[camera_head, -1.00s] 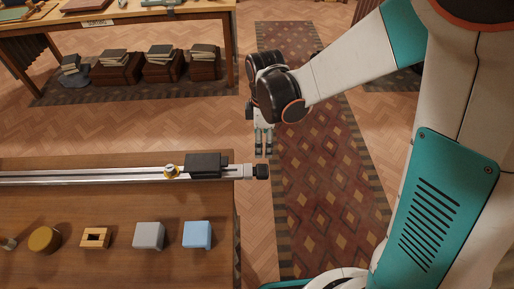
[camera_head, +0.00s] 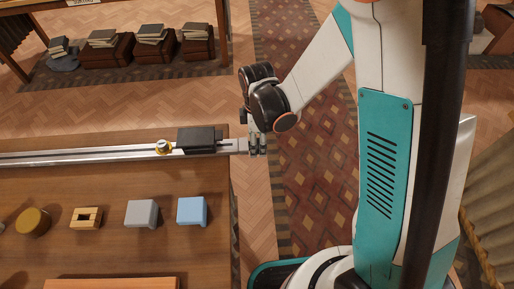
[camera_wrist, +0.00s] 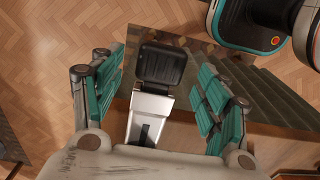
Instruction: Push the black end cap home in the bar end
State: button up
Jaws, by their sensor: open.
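The metal bar (camera_head: 90,155) runs along the table, and its right end sticks out past the table edge. In the wrist view the bar's bright end (camera_wrist: 150,105) lies between my fingers, with the black end cap (camera_wrist: 162,65) at its tip. I cannot tell how deep the cap sits. My gripper (camera_head: 257,150) is at the bar end in the head view and hides the cap there. In the wrist view my gripper (camera_wrist: 158,82) is open, its teal-padded fingers on either side of the cap and apart from it.
A black block (camera_head: 199,139) and a brass-coloured knob (camera_head: 163,147) sit on the bar. A blue block (camera_head: 192,211), a grey block (camera_head: 141,213), a wooden block with a hole (camera_head: 86,217) and a round brown piece (camera_head: 33,221) stand in front.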

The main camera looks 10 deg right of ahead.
jog(key=shift+f, duration=0.95)
jog(key=shift+r, duration=0.1)
jog(key=c, duration=1)
notch_tip(320, 180, up, 20)
jog(key=p, duration=0.6)
jog(key=shift+p, duration=0.3)
jog(key=shift+c, duration=0.4)
